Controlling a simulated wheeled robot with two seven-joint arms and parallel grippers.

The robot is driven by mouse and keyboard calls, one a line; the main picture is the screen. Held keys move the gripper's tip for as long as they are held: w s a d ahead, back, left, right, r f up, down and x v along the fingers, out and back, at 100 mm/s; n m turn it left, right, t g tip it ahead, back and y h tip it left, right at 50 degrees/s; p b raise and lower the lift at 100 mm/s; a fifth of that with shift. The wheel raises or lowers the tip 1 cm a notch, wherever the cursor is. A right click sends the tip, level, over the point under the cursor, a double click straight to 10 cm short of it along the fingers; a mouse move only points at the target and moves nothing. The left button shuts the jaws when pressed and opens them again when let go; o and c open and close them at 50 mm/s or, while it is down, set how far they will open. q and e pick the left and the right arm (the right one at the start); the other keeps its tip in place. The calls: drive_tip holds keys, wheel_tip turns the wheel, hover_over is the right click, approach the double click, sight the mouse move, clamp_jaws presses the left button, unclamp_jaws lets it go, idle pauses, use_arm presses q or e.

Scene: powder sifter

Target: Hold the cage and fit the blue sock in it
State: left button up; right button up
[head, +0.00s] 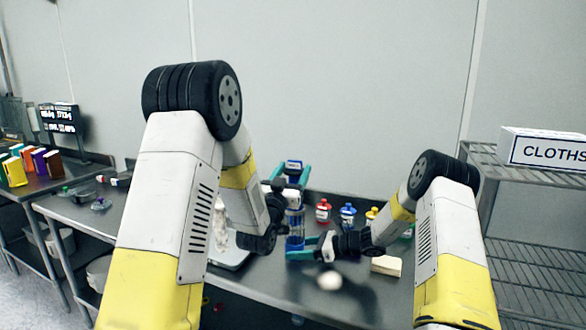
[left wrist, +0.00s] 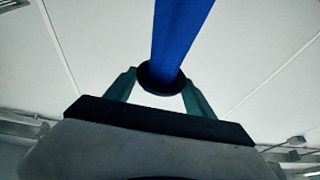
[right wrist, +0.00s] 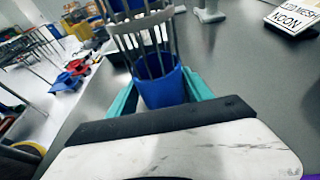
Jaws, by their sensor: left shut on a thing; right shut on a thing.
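The blue sock (left wrist: 180,35) is a long blue tube with a black ring (left wrist: 161,78) at one end. My left gripper (head: 291,183) is shut on it at the ring, above my right gripper. The cage (right wrist: 152,42) has thin grey upright bars and a pale band. My right gripper (head: 298,247) is shut at its lower end, around a blue part (right wrist: 160,87) with bars in front of or entering it. In the head view the cage and sock form one upright column (head: 295,220) between my grippers. How far the sock sits inside the cage is unclear.
Small red (head: 323,211), blue (head: 347,214) and yellow (head: 371,216) containers stand on the table behind my right arm. A pale block (head: 386,265) and a white round thing (head: 329,281) are nearer. A shelf rack holds a CLOTHS box (head: 545,150) at right.

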use_arm(q)
drive_tip(key=shift+f, duration=0.65)
drive_tip(key=shift+f, duration=0.1)
drive_tip(key=shift+f, duration=1.4)
drive_tip(key=shift+f, duration=1.5)
drive_tip(key=shift+f, duration=1.4)
drive_tip(key=shift+f, duration=0.1)
drive_tip(key=shift+f, duration=0.3)
